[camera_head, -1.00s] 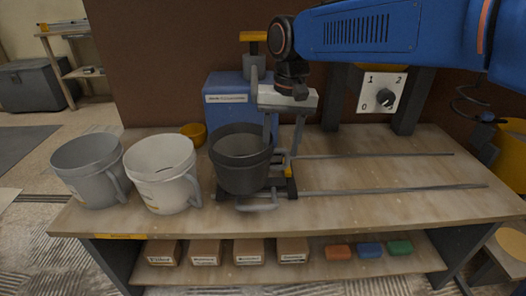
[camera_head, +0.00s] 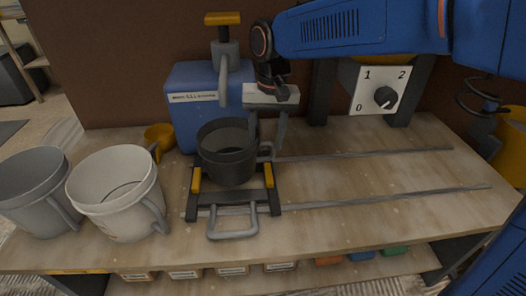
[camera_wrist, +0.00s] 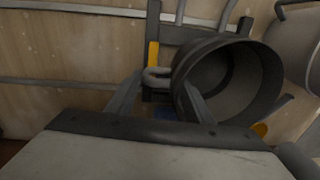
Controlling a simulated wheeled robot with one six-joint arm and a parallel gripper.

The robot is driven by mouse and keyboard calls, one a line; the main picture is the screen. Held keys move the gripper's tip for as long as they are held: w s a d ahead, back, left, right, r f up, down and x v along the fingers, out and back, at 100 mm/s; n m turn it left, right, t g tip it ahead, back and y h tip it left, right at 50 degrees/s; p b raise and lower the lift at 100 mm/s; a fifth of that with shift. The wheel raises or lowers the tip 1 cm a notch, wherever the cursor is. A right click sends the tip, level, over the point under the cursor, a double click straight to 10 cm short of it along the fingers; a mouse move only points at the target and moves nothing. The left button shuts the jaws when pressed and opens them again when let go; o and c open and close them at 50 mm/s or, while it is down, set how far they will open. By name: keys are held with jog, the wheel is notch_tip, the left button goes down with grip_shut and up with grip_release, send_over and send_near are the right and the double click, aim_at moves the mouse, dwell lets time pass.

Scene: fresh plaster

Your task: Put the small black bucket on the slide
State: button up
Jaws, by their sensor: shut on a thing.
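The small black bucket (camera_head: 228,168) is upright at the back part of the slide, in front of the blue dispenser; it also shows in the wrist view (camera_wrist: 245,60). The slide (camera_head: 232,196) is a dark frame with two yellow side pieces and a grey front pull, set across the rails. My gripper (camera_head: 267,140) is to the right of the bucket, shut on its side handle (camera_wrist: 155,76). The bucket's bottom is between the yellow side pieces in the picture; I cannot tell whether it touches the slide.
A blue dispenser (camera_head: 195,105) with a yellow-topped spout stands close behind the bucket. A grey bucket (camera_head: 35,195) and a white bucket (camera_head: 115,195) stand at left, by a small yellow cup (camera_head: 160,135). Two rails (camera_head: 390,200) run right across clear tabletop. A dial panel (camera_head: 381,92) is behind.

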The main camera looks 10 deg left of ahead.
jog(key=shift+f, duration=2.1)
jog(key=o, duration=1.4)
jog(key=shift+f, duration=0.1)
jog(key=shift+o, duration=0.2)
jog(key=r, duration=0.8)
jog(key=d+r, duration=0.1)
jog(key=r, duration=0.3)
jog(key=shift+r, duration=0.15)
